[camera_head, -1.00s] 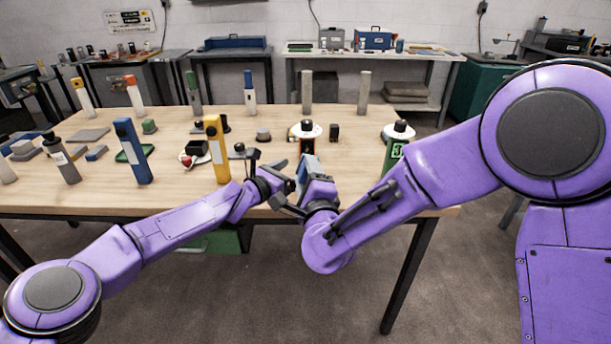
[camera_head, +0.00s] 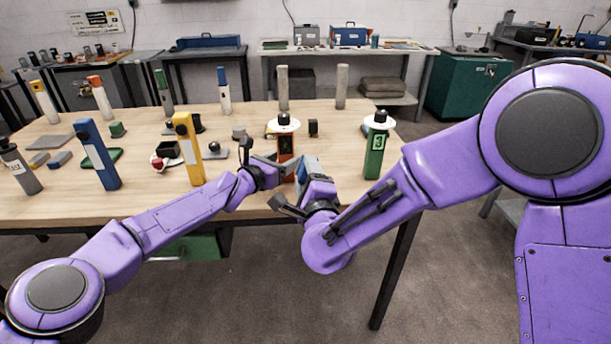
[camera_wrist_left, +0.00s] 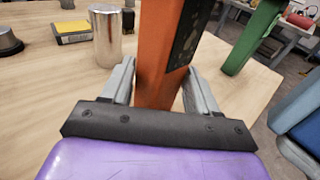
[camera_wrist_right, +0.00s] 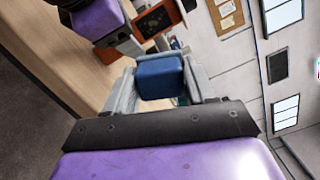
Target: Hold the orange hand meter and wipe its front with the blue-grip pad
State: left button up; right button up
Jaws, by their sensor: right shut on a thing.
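The orange hand meter (camera_head: 286,146) stands upright near the table's front, with a dark face and a white disc with a dark knob at its top. My left gripper (camera_head: 283,170) is at its lower body. In the left wrist view the open fingers (camera_wrist_left: 160,88) stand on both sides of the orange body (camera_wrist_left: 160,55); firm contact is not clear. My right gripper (camera_head: 312,180) is shut on the blue-grip pad (camera_head: 308,167), held just right of the meter and apart from it. The blue grip (camera_wrist_right: 160,78) fills the jaws in the right wrist view; the pad's wiping face is hidden.
A green meter (camera_head: 376,150) stands to the right, and a yellow one (camera_head: 188,148) and a blue one (camera_head: 97,155) to the left. A metal cylinder (camera_wrist_left: 107,38) stands close to my left gripper. The wooden table's (camera_head: 245,205) front edge is below both grippers.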

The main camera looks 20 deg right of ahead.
pick_arm(q)
jog(key=o, duration=1)
jog(key=shift+c, duration=0.2)
jog(key=shift+a, duration=0.1)
